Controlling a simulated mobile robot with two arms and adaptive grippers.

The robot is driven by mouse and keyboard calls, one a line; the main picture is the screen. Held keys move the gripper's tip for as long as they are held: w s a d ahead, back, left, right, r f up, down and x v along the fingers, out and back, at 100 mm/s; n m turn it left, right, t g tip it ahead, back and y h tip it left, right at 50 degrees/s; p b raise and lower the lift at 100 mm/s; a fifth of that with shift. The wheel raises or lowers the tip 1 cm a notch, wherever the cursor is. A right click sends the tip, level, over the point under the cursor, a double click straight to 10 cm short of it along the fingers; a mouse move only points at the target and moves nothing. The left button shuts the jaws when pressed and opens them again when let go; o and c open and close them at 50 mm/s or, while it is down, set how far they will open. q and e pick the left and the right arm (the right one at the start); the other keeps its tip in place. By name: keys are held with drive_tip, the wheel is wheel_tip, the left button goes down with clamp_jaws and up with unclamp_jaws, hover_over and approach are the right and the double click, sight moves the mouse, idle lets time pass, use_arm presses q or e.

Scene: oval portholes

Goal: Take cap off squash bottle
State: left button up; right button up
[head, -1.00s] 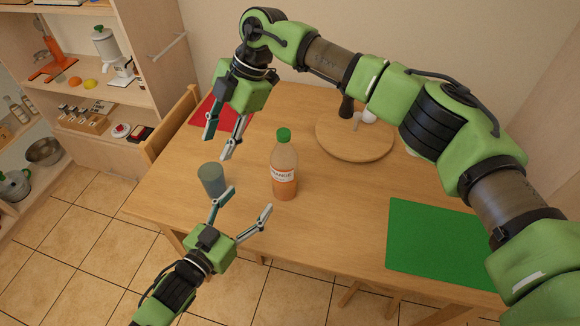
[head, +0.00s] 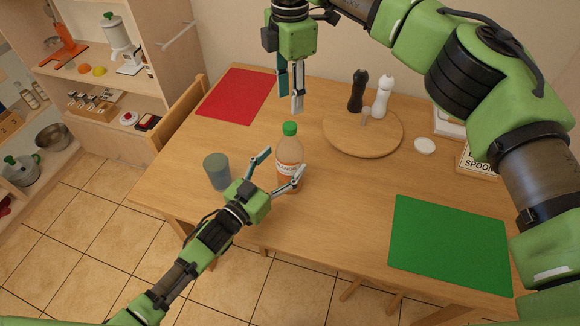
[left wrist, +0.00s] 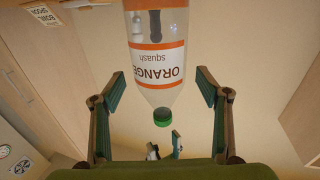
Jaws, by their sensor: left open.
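The orange squash bottle (head: 289,152) stands upright on the table with its green cap (head: 290,128) on. In the left wrist view the bottle (left wrist: 158,50) appears upside down, with the cap (left wrist: 162,117) lowest, framed by my left fingers. My left gripper (head: 281,164) is open at the bottle's near side, one finger to each side of it; I cannot tell whether they touch. My right gripper (head: 291,100) hangs above and behind the cap, fingers pointing down, apart and empty. Its fingertips also show in the left wrist view (left wrist: 164,148).
A blue-grey cup (head: 217,171) stands close to the left of my left gripper. A round board (head: 350,142) with dark and white mills is behind right. A red mat (head: 236,95) and a green mat (head: 449,245) lie flat on the table.

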sight(290, 125)
use_arm(q)
drive_tip(key=shift+x, duration=1.7)
clamp_jaws()
use_arm(e)
drive_tip(key=m, duration=0.3)
drive_tip(key=shift+m, duration=0.3)
drive_tip(key=m, duration=0.5)
drive_tip(key=shift+f, duration=0.65)
wheel_tip(290, 125, down, 7)
drive_tip(key=shift+r, duration=0.15)
